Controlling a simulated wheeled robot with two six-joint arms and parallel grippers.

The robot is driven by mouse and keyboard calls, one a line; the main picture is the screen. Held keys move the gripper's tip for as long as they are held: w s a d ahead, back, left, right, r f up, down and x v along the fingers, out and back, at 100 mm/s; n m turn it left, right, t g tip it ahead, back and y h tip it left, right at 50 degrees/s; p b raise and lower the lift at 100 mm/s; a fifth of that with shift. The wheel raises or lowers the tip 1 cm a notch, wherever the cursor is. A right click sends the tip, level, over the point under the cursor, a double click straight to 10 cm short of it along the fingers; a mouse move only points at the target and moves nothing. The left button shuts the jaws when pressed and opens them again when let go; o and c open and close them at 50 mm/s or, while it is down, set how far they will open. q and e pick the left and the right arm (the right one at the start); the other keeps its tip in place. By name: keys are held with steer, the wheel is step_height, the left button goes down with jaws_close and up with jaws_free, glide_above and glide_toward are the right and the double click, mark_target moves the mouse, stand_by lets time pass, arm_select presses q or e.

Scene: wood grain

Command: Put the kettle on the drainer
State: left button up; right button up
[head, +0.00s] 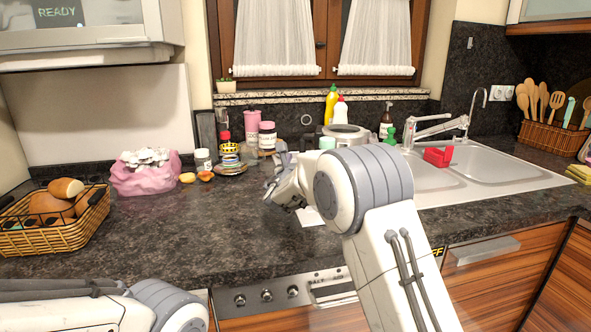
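A silver, round-topped metal vessel (347,131), which looks like the kettle, stands at the back of the counter near the window. My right arm hides its lower part. The steel sink unit (535,180) is to the right; I cannot clearly tell a drainer part from its basins, and my arm covers its left end. My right gripper (284,192) is over the counter, in front and to the left of the vessel, apart from it in the picture. Its fingers are too unclear to tell open from shut. My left arm shows at the bottom left; its gripper is out of view.
A bread basket (60,235) and a pink bag (146,178) stand at left. Jars (267,135) and stacked dishes (230,160) are at the back. Bottles (331,104), a faucet (437,128) and a red holder (438,156) are near the sink. The middle-left counter is clear.

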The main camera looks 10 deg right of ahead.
arm_select(q)
steer(key=shift+f+b, duration=0.3)
steer(key=shift+f, duration=0.15)
arm_select(e)
steer(key=v, duration=0.6)
steer(key=shift+s, duration=0.25)
steer(key=shift+a, duration=0.1)
